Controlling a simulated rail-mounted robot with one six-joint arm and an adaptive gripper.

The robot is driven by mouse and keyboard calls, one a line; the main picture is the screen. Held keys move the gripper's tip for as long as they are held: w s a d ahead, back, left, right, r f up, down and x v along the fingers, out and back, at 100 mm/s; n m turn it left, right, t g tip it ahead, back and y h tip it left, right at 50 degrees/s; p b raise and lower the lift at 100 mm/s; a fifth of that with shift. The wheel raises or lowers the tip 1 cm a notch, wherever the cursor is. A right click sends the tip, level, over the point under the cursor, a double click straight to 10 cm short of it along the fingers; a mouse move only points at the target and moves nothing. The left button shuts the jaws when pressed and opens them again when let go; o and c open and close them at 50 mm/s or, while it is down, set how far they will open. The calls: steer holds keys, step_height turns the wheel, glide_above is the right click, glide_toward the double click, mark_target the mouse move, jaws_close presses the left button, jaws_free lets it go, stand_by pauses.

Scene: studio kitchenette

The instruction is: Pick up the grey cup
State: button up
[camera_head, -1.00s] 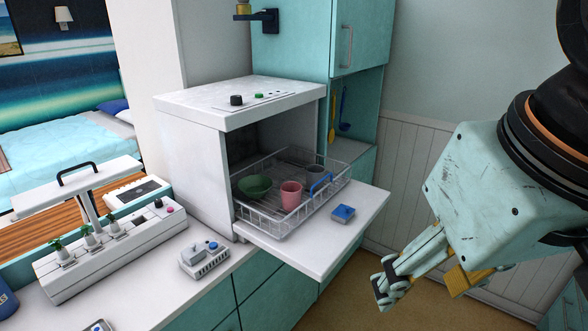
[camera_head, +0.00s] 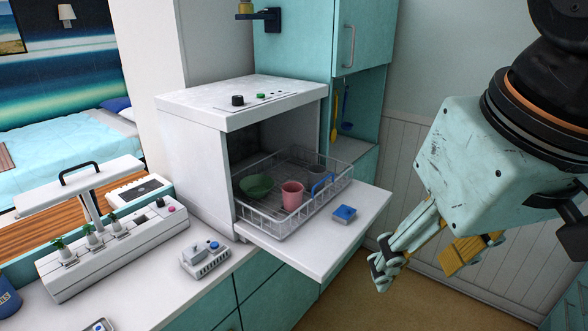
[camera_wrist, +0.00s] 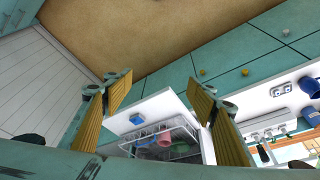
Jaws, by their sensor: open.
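The grey cup (camera_head: 317,172) stands at the right rear of a white wire dish rack (camera_head: 262,224), behind the blue rack handle. It is small and partly hidden by the handle and rack wires. A pink cup (camera_head: 291,195) stands in front of it, and a green bowl (camera_head: 256,186) is to the left. My gripper (camera_head: 420,262) is open and empty, in the air right of the lowered door, well apart from the cup. In the wrist view my gripper (camera_wrist: 158,95) has its yellow fingers spread, with the rack and pink cup (camera_wrist: 165,139) beyond them; the grey cup is hard to make out there.
The rack sits partly inside a white dishwasher (camera_head: 195,170), on its lowered door (camera_head: 330,240). A blue block (camera_head: 344,213) lies on the door. A grey device (camera_head: 205,259) and a planter (camera_head: 110,250) are on the counter at left. Space right of the door is free.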

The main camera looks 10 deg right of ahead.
steer(key=w+r+n+g+p, duration=0.1)
steer(key=w+r+n+p, duration=0.4)
steer(key=w, duration=1.2)
steer(key=n+g+p, duration=0.3)
steer(key=n+p, duration=0.5)
steer(key=p, duration=0.5)
glide_above(317, 178)
steer(key=w, duration=0.2)
step_height(317, 178, down, 10)
steer(key=shift+w+d+f, duration=0.35)
steer(key=shift+w+f, duration=0.15)
steer(key=shift+f, duration=0.1)
step_height(317, 178, down, 8)
steer(key=shift+f, duration=0.15)
steer(key=shift+f, duration=0.15)
